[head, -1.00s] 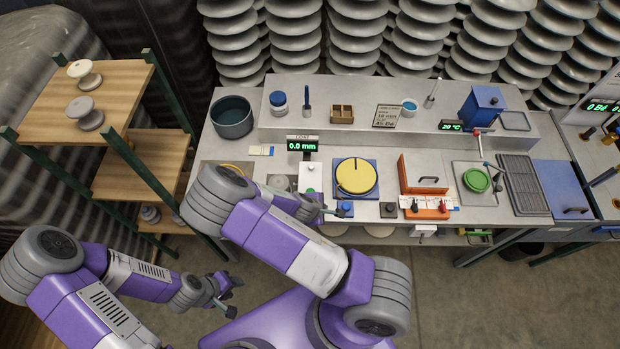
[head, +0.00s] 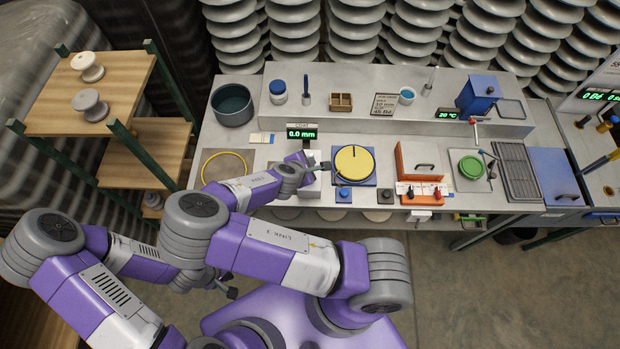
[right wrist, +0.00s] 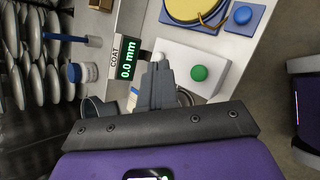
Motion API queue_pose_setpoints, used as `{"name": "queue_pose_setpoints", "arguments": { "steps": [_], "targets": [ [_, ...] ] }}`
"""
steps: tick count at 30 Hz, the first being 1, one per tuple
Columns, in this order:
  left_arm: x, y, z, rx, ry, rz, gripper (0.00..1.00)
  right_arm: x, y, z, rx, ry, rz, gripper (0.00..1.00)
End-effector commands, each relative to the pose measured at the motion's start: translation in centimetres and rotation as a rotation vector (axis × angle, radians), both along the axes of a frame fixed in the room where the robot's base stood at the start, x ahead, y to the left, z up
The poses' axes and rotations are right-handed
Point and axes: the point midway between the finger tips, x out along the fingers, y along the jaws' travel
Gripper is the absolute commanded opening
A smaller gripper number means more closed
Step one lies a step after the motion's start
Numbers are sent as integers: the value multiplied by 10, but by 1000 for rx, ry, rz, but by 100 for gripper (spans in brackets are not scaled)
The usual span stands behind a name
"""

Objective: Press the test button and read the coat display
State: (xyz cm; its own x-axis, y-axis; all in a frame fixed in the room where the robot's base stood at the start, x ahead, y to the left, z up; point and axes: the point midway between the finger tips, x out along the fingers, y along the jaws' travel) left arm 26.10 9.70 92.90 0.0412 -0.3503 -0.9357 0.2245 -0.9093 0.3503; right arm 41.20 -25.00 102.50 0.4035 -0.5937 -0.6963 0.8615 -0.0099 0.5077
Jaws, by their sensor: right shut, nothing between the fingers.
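The coat display (head: 302,134) is lit green and reads 0.0 mm; it also shows sideways in the right wrist view (right wrist: 127,65) under the label COAT. Beside it is a white box (head: 311,188), largely hidden by my right gripper in the head view. In the right wrist view a green button (right wrist: 199,73) sits on the white box. My right gripper (right wrist: 157,68) is shut and empty, its tips over the box's display-side end, beside the green button. I cannot tell if they touch the box. My left gripper (head: 229,292) hangs low in front of the bench; its jaws are too small to read.
A yellow disc (head: 354,162) on a blue base stands right of the white box, with a blue button (head: 343,194) in front. A dark pot (head: 232,105) and a yellow ring (head: 224,168) are to the left. An orange box (head: 418,162) is further right.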

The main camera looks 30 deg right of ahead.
Motion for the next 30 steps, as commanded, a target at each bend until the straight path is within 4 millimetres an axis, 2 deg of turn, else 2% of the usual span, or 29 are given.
{"name": "queue_pose_setpoints", "arguments": {
  "steps": [12,16,21,30],
  "targets": [
    [0,0,-51,0,0,0,43,0,0,-58,0,1,-1,0],
    [0,0,-63,0,0,0,43,0,0,-73,0,2,-2,0],
    [0,0,-69,0,0,0,43,0,0,-82,0,1,-1,0],
    [0,0,-68,0,0,0,43,0,0,-81,0,1,-1,0]
  ]
}}
